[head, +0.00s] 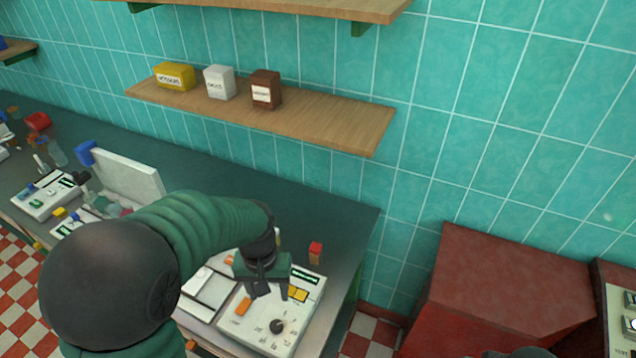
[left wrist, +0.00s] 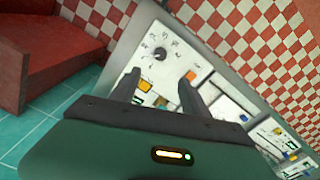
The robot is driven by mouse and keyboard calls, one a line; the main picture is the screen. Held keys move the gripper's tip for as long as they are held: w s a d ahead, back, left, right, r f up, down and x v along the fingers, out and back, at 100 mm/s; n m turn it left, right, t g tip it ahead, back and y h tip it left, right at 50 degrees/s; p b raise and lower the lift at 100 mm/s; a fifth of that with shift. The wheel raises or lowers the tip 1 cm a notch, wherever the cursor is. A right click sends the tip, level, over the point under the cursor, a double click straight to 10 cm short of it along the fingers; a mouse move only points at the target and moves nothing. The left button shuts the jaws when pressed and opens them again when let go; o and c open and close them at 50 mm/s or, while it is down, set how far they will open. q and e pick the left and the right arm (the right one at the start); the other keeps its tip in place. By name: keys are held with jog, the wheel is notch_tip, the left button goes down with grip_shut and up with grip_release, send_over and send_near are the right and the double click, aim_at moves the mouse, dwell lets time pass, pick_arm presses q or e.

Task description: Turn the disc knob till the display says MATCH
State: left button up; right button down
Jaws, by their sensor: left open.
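A white control panel (head: 258,334) lies on the dark green bench. Its dark round disc knob (head: 277,326) has small printed marks around it; the knob also shows in the left wrist view (left wrist: 160,53). A narrow dark display (head: 305,276) sits at the panel's far edge, its text too small to read. My left gripper (head: 269,292) is over the panel, on the far side of the knob and apart from it. In the left wrist view its two fingers (left wrist: 158,84) are spread with nothing between them. My right gripper does not show.
A wooden shelf (head: 340,125) with small boxes hangs above. A red cabinet (head: 510,270) stands to the right.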

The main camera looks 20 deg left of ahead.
pick_arm(q)
jog(key=s+d+f+m+t+b, duration=0.2)
jog(key=s+d+f+m+b, duration=0.1)
jog(key=s+d+f+b, duration=0.1)
notch_tip(320, 180, down, 3)
jog(key=shift+s+d+r+m+t+b, duration=0.1)
jog(key=shift+s+d+m+t+b, duration=0.25)
jog(key=shift+d+b, duration=0.3)
jog(key=shift+w, duration=0.1)
